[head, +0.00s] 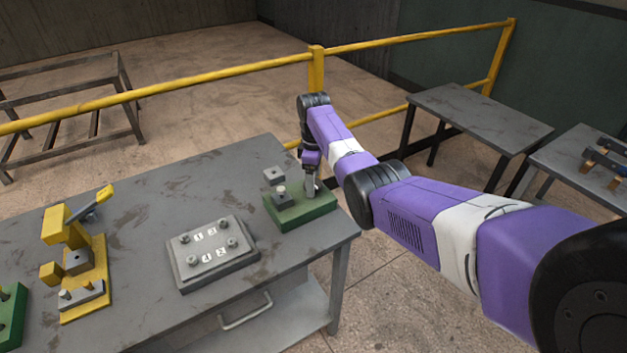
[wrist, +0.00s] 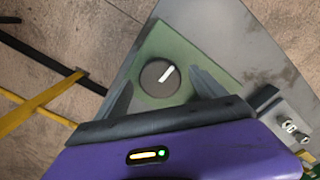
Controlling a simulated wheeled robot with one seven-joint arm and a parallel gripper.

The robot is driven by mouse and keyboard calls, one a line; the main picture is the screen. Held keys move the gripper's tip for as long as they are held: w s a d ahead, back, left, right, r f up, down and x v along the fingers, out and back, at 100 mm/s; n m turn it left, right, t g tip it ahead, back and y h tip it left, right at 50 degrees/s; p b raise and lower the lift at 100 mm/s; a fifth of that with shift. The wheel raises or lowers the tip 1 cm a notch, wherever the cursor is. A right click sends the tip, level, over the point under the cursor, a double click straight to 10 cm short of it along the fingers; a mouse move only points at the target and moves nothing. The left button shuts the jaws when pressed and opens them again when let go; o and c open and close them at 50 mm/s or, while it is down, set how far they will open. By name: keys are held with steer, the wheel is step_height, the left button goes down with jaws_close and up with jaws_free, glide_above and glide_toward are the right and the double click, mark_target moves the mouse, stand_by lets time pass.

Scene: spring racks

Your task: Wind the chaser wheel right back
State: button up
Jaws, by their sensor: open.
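A dark round wheel (wrist: 160,77) with a white line mark lies on a green base in the wrist view; I take it for the chaser wheel. The mark slants up to the right. The green base (head: 303,212) sits at the right corner of the grey table in the head view. My gripper (wrist: 161,74) is open, pointing down over the base, with one finger on each side of the wheel. I cannot tell whether the fingers touch it. In the head view my gripper (head: 310,187) hides the wheel.
A grey numbered box (head: 213,255) and a yellow lever fixture (head: 83,270) stand further left on the table (head: 150,200). A yellow railing (head: 230,72) runs behind.

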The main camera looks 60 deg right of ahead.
step_height(320, 180, up, 7)
steer(key=shift+r+b, duration=0.15)
steer(key=shift+b, duration=0.35)
steer(key=d, duration=0.1)
steer(key=s+b, duration=0.1)
steer(key=d+b, duration=0.1)
steer(key=shift+s+d+f+h, duration=0.2)
steer(key=shift+s+d+h, duration=0.05)
steer(key=shift+d+h, duration=0.1)
steer(key=m+b, duration=0.1)
steer(key=m, duration=0.1)
steer(key=m+b, duration=0.1)
steer(key=m, duration=0.1)
steer(key=shift+w+r+m, duration=0.15)
steer(key=shift+m, duration=0.15)
steer(key=a+m, duration=0.1)
steer(key=m, duration=0.1)
steer(key=w+a+m, duration=0.1)
steer(key=m, duration=0.1)
steer(key=shift+w+a+b, duration=0.1)
steer(key=shift+a+b, duration=0.1)
steer(key=shift+b, duration=0.1)
steer(key=shift+a+m, duration=0.15)
steer(key=shift+m, duration=0.65)
steer(key=shift+f+p, duration=0.55)
steer(key=shift+f, duration=3.35)
steer(key=shift+c, duration=0.4)
